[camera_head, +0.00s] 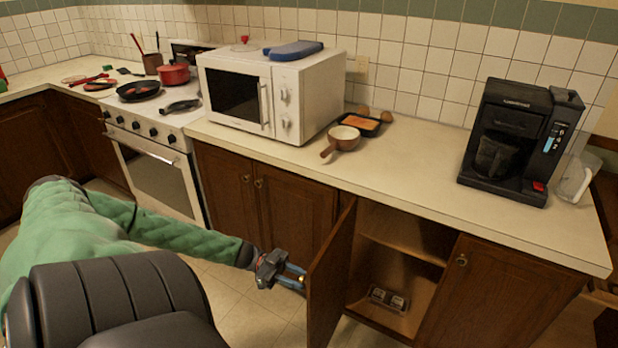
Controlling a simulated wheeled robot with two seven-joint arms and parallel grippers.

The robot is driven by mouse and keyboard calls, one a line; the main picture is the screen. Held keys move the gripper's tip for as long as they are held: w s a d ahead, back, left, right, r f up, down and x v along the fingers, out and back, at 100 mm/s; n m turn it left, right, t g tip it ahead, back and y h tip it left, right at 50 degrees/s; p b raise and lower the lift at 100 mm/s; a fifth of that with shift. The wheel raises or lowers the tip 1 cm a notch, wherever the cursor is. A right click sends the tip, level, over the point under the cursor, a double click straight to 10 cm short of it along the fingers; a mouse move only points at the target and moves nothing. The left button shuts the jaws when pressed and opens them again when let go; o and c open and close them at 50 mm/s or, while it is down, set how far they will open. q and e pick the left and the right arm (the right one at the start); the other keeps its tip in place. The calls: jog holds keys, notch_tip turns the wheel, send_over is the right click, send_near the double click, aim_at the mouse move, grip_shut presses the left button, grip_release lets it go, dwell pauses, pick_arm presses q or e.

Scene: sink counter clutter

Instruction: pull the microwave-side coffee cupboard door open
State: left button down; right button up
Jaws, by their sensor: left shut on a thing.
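The coffee cupboard door (331,275) stands swung well out from the counter front, hinged on its left. My right gripper is out of view.
A black coffee maker (520,140) and a clear container (578,178) stand at the counter's right. A white microwave (270,93), a brown pan (341,142) and a dark tray (360,124) stand left. The right door (495,295) is closed. Floor is free left of the open door.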

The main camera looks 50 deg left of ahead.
pick_arm(q)
jog(key=shift+s+a+m+g, duration=0.15)
jog(key=shift+a+m+g, duration=0.25)
jog(key=shift+a, duration=0.45)
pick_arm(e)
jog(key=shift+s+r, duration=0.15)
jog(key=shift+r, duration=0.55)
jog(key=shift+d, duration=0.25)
pick_arm(q)
jog(key=c, duration=1.1)
grip_release()
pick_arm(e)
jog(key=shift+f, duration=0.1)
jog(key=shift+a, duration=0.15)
pick_arm(q)
jog(key=b+v, duration=0.1)
jog(key=v, duration=0.6)
jog(key=shift+s+a+f, duration=0.1)
jog(key=shift+a, duration=0.3)
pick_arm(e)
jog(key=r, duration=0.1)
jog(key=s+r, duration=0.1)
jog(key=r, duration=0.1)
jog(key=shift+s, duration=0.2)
